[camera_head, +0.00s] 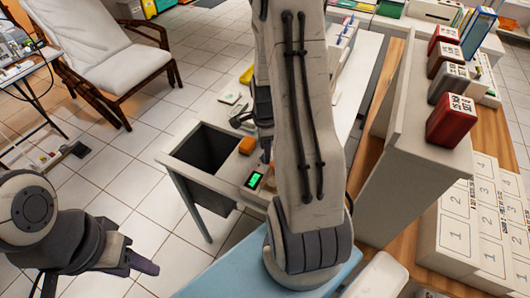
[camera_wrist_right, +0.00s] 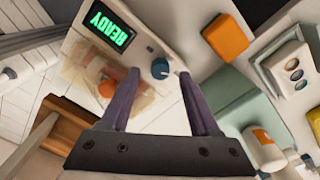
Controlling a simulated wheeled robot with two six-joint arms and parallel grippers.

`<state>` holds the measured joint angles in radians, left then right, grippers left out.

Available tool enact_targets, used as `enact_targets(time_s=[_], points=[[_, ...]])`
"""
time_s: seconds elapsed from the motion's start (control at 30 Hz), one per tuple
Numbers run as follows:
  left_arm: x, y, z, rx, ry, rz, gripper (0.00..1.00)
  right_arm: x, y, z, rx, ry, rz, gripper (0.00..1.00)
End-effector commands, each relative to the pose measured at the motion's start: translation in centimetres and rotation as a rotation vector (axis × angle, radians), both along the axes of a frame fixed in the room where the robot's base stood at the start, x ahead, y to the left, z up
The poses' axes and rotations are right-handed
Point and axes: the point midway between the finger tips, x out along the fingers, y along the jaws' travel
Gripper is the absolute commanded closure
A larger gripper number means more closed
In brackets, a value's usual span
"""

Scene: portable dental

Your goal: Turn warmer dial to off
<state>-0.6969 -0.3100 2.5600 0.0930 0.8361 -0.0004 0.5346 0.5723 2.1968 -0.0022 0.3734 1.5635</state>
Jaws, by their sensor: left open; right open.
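In the head view the warmer's green display (camera_head: 255,180) shows beside my right arm, which hides much of the warmer. My right gripper (camera_head: 265,148) is partly hidden there. My left gripper (camera_head: 143,264) is open and empty over the floor at lower left, far from the warmer.
An orange block (camera_head: 247,145) lies near the warmer. A dark open bin (camera_head: 207,148) is left of it. A raised shelf (camera_head: 405,150) with several red and grey boxes stands to the right. A reclining chair (camera_head: 100,45) is at the back left, with clear tiled floor before it.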

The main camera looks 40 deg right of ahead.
Motion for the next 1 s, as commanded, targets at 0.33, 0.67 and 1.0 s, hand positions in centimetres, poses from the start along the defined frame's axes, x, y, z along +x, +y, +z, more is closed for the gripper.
enact_targets(time_s=[0.33,0.67,1.0], points=[[0.0,0.0,0.1,0.000,0.000,0.000,0.50,0.0,0.0,-1.9,-0.001,-0.001,0.001,0.37],[0.0,0.0,0.1,0.000,0.000,0.000,0.50,0.0,0.0,-1.9,-0.001,-0.001,0.001,1.00],[0.0,0.0,0.2,0.000,0.000,0.000,0.50,0.0,0.0,-1.8,0.000,-0.001,0.033,1.00]])
